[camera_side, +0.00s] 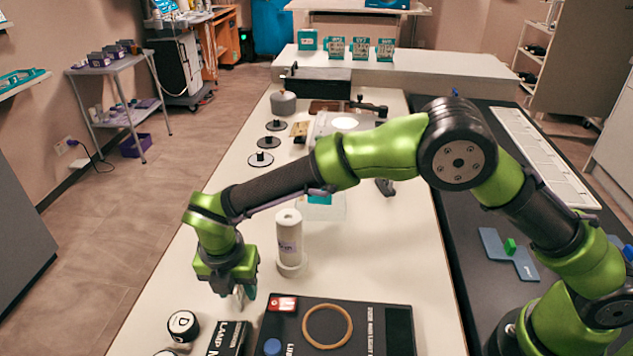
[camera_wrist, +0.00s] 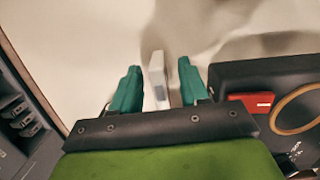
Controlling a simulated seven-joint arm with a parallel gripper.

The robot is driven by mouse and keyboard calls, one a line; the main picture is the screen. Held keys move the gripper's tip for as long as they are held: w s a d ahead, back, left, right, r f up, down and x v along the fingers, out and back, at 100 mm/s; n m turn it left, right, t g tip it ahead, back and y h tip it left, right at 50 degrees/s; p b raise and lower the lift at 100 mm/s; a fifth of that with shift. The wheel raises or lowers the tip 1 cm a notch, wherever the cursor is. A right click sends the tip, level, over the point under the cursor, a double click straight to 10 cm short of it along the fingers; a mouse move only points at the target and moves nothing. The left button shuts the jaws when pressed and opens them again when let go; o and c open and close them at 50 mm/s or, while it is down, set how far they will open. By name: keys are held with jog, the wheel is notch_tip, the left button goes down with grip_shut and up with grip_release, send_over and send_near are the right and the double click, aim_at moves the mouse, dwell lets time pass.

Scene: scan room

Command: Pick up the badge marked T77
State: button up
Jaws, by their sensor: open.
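I cannot read T77 on anything in view. My gripper (camera_side: 243,293) points down over the front left of the white bench, beside the dark boxes. In the wrist view its teal fingers (camera_wrist: 158,75) are open, one on each side of a thin white upright piece with a grey patch (camera_wrist: 157,66). The fingers look apart from this piece, with a small gap on each side; no marking shows on it.
A white cylinder (camera_side: 289,240) stands close behind my gripper. A dark flat box (camera_side: 385,335) with a tan ring (camera_side: 327,326) and a red label (camera_side: 283,303) lies to the right. A dark lamp box (camera_side: 230,339) and a round jar (camera_side: 183,325) are in front.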

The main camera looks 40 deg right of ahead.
jog(key=shift+f, duration=0.4)
jog(key=shift+c, duration=0.4)
grip_shut()
jog(key=shift+w+r, duration=0.1)
jog(key=shift+r, duration=0.05)
